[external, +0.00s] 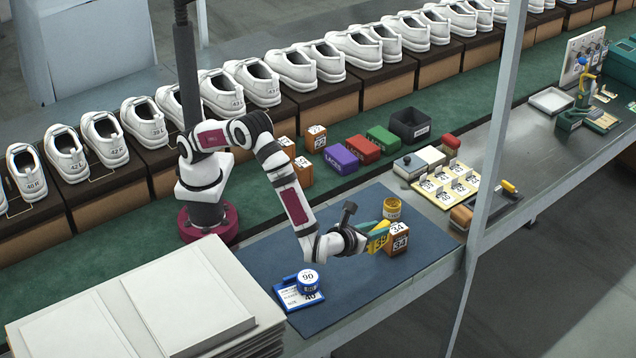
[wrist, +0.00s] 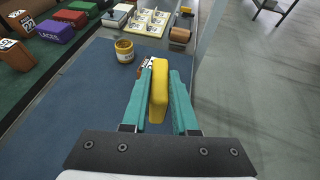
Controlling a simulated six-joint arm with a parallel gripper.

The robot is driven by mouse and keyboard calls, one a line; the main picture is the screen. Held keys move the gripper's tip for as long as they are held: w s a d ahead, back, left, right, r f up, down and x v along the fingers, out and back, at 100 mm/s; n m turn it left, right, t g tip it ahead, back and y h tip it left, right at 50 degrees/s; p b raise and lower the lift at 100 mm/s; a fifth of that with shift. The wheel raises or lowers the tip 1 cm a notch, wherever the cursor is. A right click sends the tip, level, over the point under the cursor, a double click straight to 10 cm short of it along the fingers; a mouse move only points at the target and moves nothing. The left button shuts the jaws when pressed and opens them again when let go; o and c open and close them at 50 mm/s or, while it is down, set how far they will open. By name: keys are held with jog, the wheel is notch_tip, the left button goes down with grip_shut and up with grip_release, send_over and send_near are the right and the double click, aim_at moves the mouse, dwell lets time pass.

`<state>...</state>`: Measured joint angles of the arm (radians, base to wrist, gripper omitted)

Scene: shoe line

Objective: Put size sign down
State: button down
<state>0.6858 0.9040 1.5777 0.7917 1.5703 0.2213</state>
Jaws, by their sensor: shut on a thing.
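The size sign (external: 379,241), a yellow piece that seems to read 39, is between the teal fingers of my gripper (external: 374,236). In the wrist view the yellow sign (wrist: 159,88) stands on edge, gripped on both sides by the fingers (wrist: 160,100). It is over the right part of the blue mat (external: 345,275), beside a brown block (external: 398,240) marked 34. I cannot tell whether the sign touches the mat or the block.
A yellow round tub (external: 392,208) stands just behind the block. A blue-and-white card (external: 292,294) with a round 90 piece (external: 308,281) lies at the mat's front left. A tray of small tags (external: 446,184) is at the right. Mat between card and gripper is clear.

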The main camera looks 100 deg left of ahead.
jog(key=s+a+r+n+g+y, duration=0.1)
jog(key=s+a+r+n+g, duration=0.1)
jog(key=s, duration=2.1)
jog(key=w+a+f, duration=0.1)
jog(key=a+f, duration=0.2)
jog(key=w+a+f, duration=0.2)
jog(key=a+f, duration=0.1)
jog(key=f, duration=0.1)
jog(key=w+a+f, duration=0.2)
jog(key=a+f, duration=0.2)
jog(key=shift+f+g, duration=0.1)
jog(key=shift+g, duration=0.2)
jog(key=c, duration=0.7)
grip_release()
